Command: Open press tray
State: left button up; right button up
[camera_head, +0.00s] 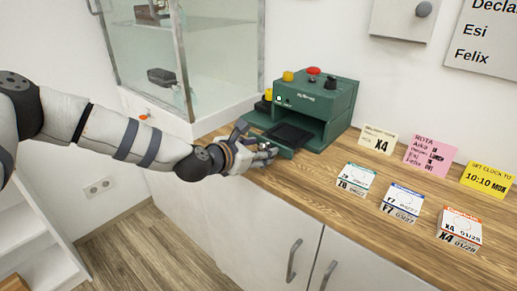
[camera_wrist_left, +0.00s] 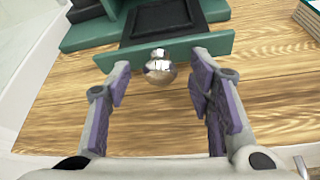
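The green press (camera_head: 330,98) stands on the wooden counter against the wall. Its tray (camera_head: 286,137) has a black bed and sticks out at the front, at least in part. In the left wrist view the tray's green front panel (camera_wrist_left: 190,47) carries a round silver knob (camera_wrist_left: 160,70). My left gripper (camera_head: 266,153) is at the tray front, with its fingers apart. In the left wrist view its purple-padded fingertips (camera_wrist_left: 162,80) are on either side of the knob, with gaps showing on both sides. My right gripper is not in view.
On the wooden counter (camera_head: 310,190), stacks of printed cards (camera_head: 355,177) lie in front, right of the press. Paper notes (camera_head: 430,155) stand behind them. A glass-walled case (camera_head: 150,60) is left of the press. Bare counter lies before the tray.

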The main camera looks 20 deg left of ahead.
pick_arm(q)
jog(key=shift+s+r, duration=0.1)
jog(key=v, duration=1.1)
jog(key=shift+s, duration=0.35)
jog(key=shift+r, duration=0.15)
jog(key=s+d+f+m+g+p, duration=0.1)
jog(key=s+d+f+m+g, duration=0.3)
jog(key=s+f+m, duration=0.45)
jog(key=s+d+f+m+g+p, duration=0.1)
jog(key=s+d+f+m+g, duration=0.4)
jog(key=s+f, duration=0.6)
jog(key=s+a+f+m+g+y, duration=0.1)
jog(key=s+a+f+m+g, duration=0.1)
jog(key=s+m, duration=0.3)
jog(key=s+a+f+m+g+y, duration=0.1)
jog(key=s+a+f+m+g, duration=0.1)
jog(key=s+m, duration=0.4)
jog(key=s+a+f+m+g+y, duration=0.1)
jog(key=s+m, duration=0.4)
jog(key=s, duration=0.9)
jog(key=shift+a+f+g+y+p, duration=0.3)
jog(key=shift+a+f+g+p, duration=0.15)
jog(key=shift+a+g, duration=0.5)
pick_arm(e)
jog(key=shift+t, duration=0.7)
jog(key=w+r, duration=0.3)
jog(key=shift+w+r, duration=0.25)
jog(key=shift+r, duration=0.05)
